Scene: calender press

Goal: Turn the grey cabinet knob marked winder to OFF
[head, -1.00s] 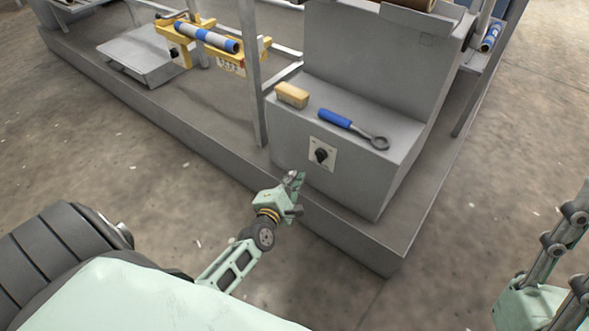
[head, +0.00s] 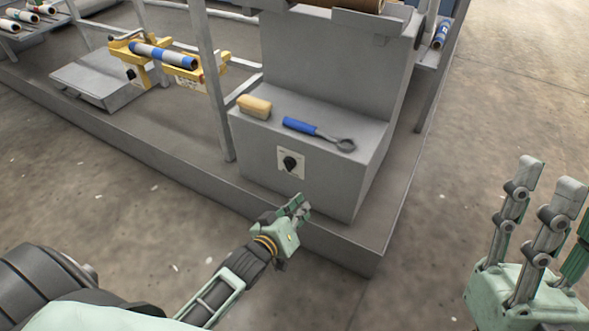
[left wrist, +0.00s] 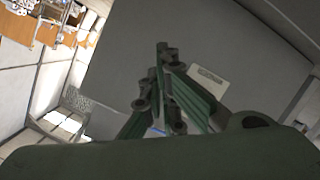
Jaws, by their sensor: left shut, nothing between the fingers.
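The grey cabinet (head: 335,180) stands on a raised platform. Its black knob (head: 290,163) sits on a pale square plate on the front face; its marking is too small to read in the head view. My left gripper (head: 300,203) is shut and empty, below and slightly right of the knob and apart from it. In the left wrist view, its fingers (left wrist: 165,75) show before the grey cabinet face, with part of a pale labelled plate (left wrist: 208,80) beside them; the knob is hidden there. My right gripper (head: 530,210) is at the right edge, fingers spread and empty.
A tan block (head: 254,106) and a blue-handled ring tool (head: 318,134) lie on the cabinet ledge. A yellow stand (head: 135,62) with a blue-and-white roll and another dark knob (head: 131,74) is at the left. The platform edge lies below the cabinet; the floor in front is clear.

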